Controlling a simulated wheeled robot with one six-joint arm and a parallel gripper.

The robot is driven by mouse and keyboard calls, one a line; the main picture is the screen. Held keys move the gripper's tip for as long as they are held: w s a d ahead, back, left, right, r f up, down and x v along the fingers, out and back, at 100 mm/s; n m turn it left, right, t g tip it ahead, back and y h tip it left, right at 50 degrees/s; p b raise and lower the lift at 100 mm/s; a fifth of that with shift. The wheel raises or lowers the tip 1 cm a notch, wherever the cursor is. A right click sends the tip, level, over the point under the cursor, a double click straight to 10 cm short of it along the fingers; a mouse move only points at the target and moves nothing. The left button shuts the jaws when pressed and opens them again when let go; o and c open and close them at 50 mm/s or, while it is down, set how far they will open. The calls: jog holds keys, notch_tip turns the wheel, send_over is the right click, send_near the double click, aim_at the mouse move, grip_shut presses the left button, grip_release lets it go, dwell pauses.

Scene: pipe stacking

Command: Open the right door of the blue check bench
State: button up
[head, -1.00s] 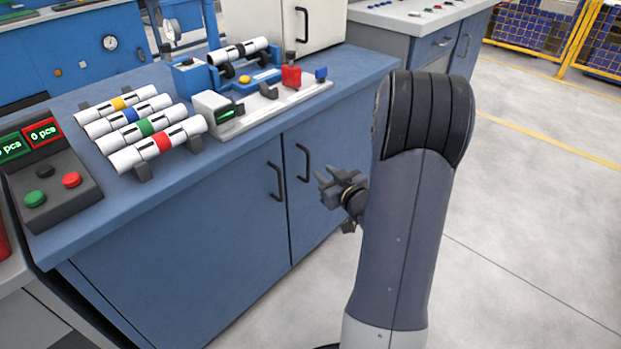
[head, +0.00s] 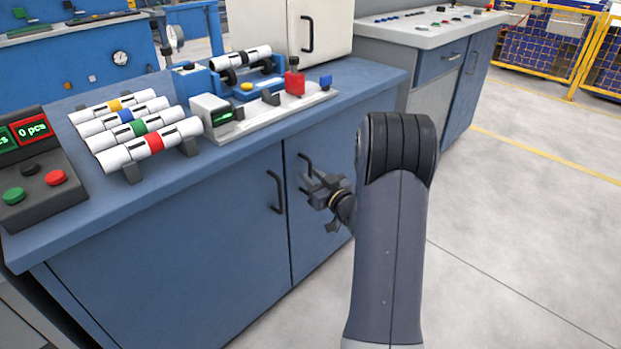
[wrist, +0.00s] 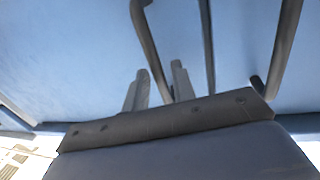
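The blue check bench (head: 180,235) has two closed front doors. The right door (head: 335,150) carries a dark vertical handle (head: 302,158), whose lower part is hidden behind my gripper (head: 312,190). The left door's handle (head: 276,192) is fully in view, just left of the door seam. In the wrist view my gripper (wrist: 160,78) has its two fingers apart. A dark handle (wrist: 149,45) passes between them in the picture; it appears to be the right door's. I cannot tell whether the fingers touch it. The other handle (wrist: 283,45) is across the seam.
The bench top holds striped pipes (head: 140,135), a measuring fixture (head: 265,105), a counter box (head: 35,175) and a white cabinet (head: 318,35). A grey control bench (head: 430,70) stands to the right. Open floor (head: 510,210) lies right of my arm.

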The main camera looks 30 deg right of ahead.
jog(key=shift+w, duration=0.5)
grip_shut()
